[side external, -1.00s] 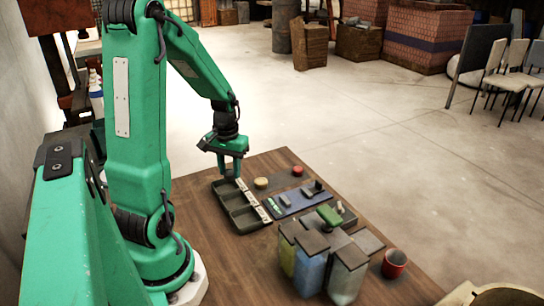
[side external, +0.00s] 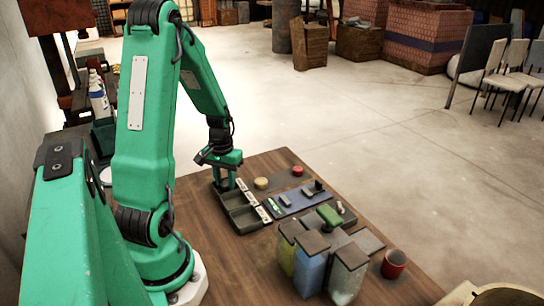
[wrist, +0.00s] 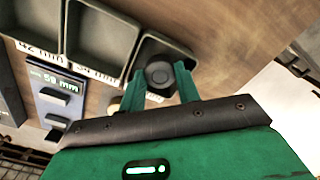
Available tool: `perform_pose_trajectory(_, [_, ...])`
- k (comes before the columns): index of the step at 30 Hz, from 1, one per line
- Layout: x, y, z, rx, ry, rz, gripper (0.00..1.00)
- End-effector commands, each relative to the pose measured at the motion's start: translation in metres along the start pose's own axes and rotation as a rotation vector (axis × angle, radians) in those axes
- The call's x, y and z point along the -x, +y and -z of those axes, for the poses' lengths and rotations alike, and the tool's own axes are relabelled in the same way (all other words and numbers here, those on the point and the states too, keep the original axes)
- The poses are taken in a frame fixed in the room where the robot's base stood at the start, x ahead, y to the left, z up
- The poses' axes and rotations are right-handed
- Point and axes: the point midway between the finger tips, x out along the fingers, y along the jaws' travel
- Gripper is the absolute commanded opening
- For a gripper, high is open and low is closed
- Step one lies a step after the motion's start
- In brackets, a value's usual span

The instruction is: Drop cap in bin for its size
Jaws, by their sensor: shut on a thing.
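My gripper (side external: 226,184) is low over the far end of a dark tray of bins (side external: 246,220). In the wrist view my gripper (wrist: 160,70) is shut on a dark grey round cap (wrist: 158,75), held between the fingertips. The cap shows over the near part of the right-hand bin (wrist: 168,47). The middle bin (wrist: 103,35) and the left bin (wrist: 32,18) look empty. The right bin's label is hidden by my gripper.
A blue board (side external: 290,207) with small parts lies right of the tray. A yellow round piece (side external: 261,183) and a red one (side external: 297,170) sit behind it. Several vats (side external: 310,265) and a red cup (side external: 395,263) stand in front. The table's far edge is near the tray.

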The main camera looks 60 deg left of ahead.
Motion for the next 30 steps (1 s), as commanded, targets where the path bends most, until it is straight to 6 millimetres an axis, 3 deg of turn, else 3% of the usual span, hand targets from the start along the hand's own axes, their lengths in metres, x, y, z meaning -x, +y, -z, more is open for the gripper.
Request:
perform_pose_trajectory(25, [-0.013, 0.000, 0.000, 0.000, -0.001, 0.000, 0.08])
perform_pose_trajectory(26, [-0.013, 0.000, 0.000, 0.000, 0.000, 0.000, 0.36])
perform_pose_trajectory(27, [-0.013, 0.000, 0.000, 0.000, 0.000, 0.000, 0.41])
perform_pose_trajectory(30, [-0.013, 0.000, 0.000, 0.000, 0.000, 0.000, 0.41])
